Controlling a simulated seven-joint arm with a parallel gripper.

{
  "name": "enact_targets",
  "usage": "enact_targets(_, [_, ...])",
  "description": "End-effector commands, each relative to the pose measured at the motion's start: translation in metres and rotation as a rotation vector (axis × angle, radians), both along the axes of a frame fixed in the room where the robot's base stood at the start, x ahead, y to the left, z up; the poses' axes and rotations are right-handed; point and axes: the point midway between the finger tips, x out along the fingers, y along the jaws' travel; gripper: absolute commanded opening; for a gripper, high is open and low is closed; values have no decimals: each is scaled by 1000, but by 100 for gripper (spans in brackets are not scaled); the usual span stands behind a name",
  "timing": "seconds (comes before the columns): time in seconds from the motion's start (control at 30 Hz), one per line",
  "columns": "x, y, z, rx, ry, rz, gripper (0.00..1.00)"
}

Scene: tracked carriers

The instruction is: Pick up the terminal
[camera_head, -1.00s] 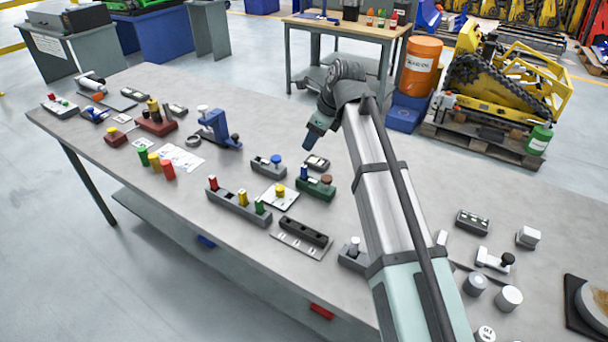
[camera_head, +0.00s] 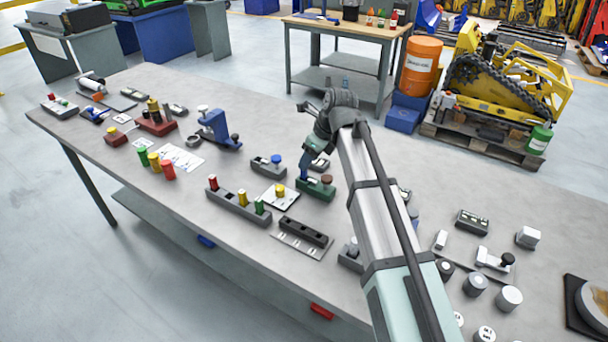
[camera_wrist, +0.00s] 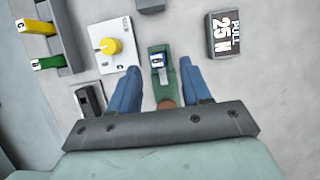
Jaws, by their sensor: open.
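A green carrier (camera_head: 318,188) with a brown knob stands on the grey bench, partly behind my gripper in the head view. In the wrist view the carrier (camera_wrist: 160,82) holds a small blue piece with a white top (camera_wrist: 158,61), probably the terminal. My gripper (camera_wrist: 160,87) is open, its blue fingers on either side of the carrier, with gaps on both sides. In the head view my gripper (camera_head: 306,165) points down at the carrier; its fingertips are hard to separate from the blue piece. Nothing is held.
A white plate with a yellow knob (camera_wrist: 105,45) lies to the left. A dark block marked "PULL 25 N" (camera_wrist: 224,34) lies to the right. A grey rail with red, yellow and green pegs (camera_head: 238,207) stands further left. A black slotted bar (camera_head: 303,232) lies in front.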

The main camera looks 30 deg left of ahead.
Motion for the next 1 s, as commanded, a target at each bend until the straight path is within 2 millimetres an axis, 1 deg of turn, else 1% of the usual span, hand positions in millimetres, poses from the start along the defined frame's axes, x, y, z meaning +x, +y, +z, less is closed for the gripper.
enact_targets(0.17, [-1, 3, -8, -1, 1, 0, 48])
enact_targets(0.5, [-3, 18, -45, -1, 1, 0, 48])
enact_targets(0.6, [-3, 20, -48, 0, 0, 1, 48])
enact_targets(0.77, [-3, 20, -48, 0, 0, 1, 48])
enact_targets(0.87, [-3, 20, -48, 0, 0, 0, 40])
enact_targets(1.0, [-3, 19, -48, 0, 0, 0, 27])
